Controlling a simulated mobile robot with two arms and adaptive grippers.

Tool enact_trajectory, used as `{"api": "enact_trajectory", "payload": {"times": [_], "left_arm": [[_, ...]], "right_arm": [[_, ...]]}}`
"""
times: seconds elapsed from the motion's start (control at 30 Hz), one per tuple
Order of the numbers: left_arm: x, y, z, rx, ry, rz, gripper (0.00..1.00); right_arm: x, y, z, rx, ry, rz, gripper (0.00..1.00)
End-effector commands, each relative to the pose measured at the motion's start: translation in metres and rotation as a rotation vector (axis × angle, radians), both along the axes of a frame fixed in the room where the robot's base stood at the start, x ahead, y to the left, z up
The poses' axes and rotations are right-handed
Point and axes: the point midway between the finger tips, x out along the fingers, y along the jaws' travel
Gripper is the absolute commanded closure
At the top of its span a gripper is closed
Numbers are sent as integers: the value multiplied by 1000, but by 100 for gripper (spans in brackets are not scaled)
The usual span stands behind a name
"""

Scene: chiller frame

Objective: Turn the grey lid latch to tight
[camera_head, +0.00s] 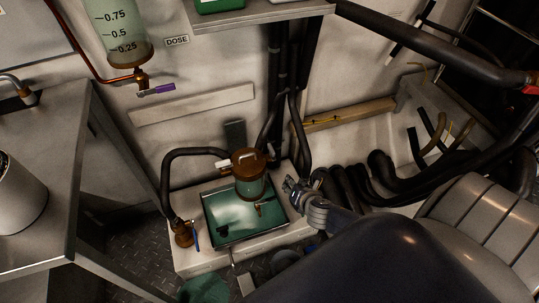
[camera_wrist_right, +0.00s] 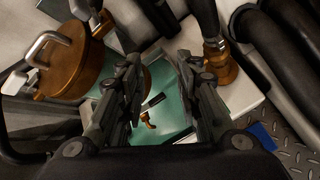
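A copper-coloured round lid (camera_head: 247,160) sits on a glass-sided canister (camera_head: 251,186) in the head view. A grey bent handle stands on top of the lid, and a pale tab (camera_head: 223,164) sticks out at its left. In the right wrist view the lid (camera_wrist_right: 75,68) is at upper left, with a grey bent piece (camera_wrist_right: 48,44) on it; which part is the latch, and its setting, I cannot tell for sure. My right gripper (camera_head: 293,187) is right of the canister, apart from the lid. Its fingers (camera_wrist_right: 162,80) are spread and empty. My left gripper is not in view.
A green-surfaced tray (camera_head: 225,226) surrounds the canister's foot on a pale block. Black hoses (camera_head: 180,153) rise left and behind; more hoses (camera_head: 360,185) crowd the right. A copper fitting (camera_wrist_right: 219,63) stands right of my fingers. A metal bench (camera_head: 45,180) is at left.

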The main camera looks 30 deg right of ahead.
Motion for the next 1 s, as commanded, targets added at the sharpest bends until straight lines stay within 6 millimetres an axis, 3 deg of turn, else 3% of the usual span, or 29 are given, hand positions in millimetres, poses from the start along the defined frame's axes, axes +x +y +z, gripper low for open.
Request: {"api": "enact_trajectory", "payload": {"times": [0.1, 0.23, 0.37, 0.57, 1.0], "left_arm": [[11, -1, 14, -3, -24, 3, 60], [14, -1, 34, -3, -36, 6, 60], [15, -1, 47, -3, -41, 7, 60], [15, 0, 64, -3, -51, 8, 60], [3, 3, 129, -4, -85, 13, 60]], "right_arm": [[30, 8, 34, -243, -66, 188, 68], [45, 17, 68, -426, -109, 305, 68], [51, 22, 86, -514, -128, 353, 68], [66, 19, 84, -532, -132, 360, 68], [123, 5, 58, -527, -132, 359, 68]]}}
